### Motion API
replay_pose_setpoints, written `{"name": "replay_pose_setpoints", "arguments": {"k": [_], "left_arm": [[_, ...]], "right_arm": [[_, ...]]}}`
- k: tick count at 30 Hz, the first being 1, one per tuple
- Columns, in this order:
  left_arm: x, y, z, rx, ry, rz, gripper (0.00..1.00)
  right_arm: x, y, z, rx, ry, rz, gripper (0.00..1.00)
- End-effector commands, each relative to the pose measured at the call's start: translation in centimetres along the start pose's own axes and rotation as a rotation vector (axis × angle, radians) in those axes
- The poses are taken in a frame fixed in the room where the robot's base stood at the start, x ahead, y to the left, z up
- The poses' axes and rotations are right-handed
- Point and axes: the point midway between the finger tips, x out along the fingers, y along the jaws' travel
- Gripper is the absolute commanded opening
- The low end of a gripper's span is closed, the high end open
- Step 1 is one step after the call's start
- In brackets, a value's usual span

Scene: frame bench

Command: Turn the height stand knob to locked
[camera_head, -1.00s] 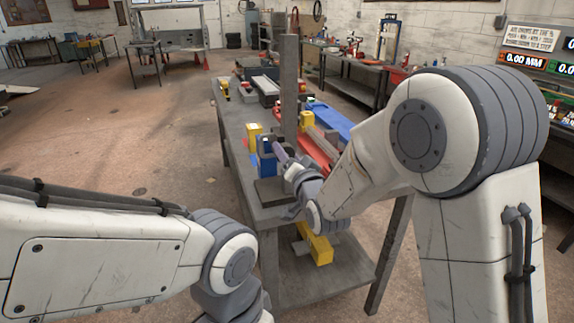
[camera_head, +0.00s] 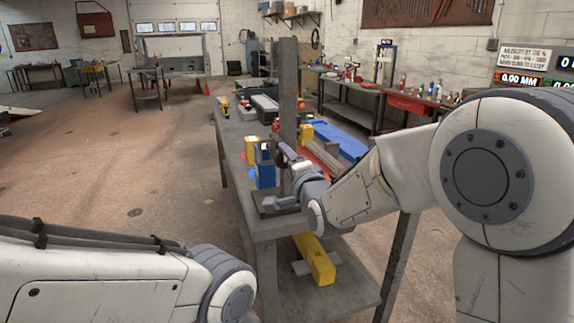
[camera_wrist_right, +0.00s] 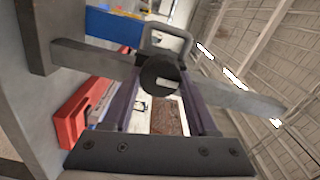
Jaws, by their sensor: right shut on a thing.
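The height stand has a tall grey post (camera_head: 289,95), a blue carriage (camera_head: 265,168) and a dark base plate (camera_head: 270,207) on the near end of the bench. My right gripper (camera_head: 283,152) is at the post, beside the blue carriage. In the right wrist view, the round dark knob (camera_wrist_right: 160,75) lies between the purple fingers of my right gripper (camera_wrist_right: 162,68), which is shut on it. The post also crosses that view (camera_wrist_right: 235,96). In the head view the knob is hidden by the gripper. My left gripper is out of view; only its arm shows.
Yellow blocks, a red part and a blue bar (camera_head: 337,138) lie on the grey bench (camera_head: 228,150) around the stand. A yellow beam (camera_head: 314,259) rests on the lower shelf. The floor left of the bench is clear.

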Motion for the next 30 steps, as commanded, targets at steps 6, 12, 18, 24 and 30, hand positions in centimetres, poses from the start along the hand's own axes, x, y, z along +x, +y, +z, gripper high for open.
{"name": "replay_pose_setpoints", "arguments": {"k": [6,12,18,24,30], "left_arm": [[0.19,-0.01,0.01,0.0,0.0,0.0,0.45],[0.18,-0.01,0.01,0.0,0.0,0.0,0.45],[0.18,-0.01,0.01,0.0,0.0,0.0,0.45],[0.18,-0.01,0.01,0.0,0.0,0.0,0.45],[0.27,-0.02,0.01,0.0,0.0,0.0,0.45]], "right_arm": [[-0.01,0.06,-0.01,0.021,0.0,0.001,0.03],[-0.01,0.06,-0.01,0.023,0.0,0.002,0.03],[-0.01,0.06,0.0,0.022,0.0,0.002,0.89],[0.0,0.04,0.0,0.021,0.0,0.001,0.89],[-0.53,0.02,0.01,0.02,0.0,0.0,0.89]]}}
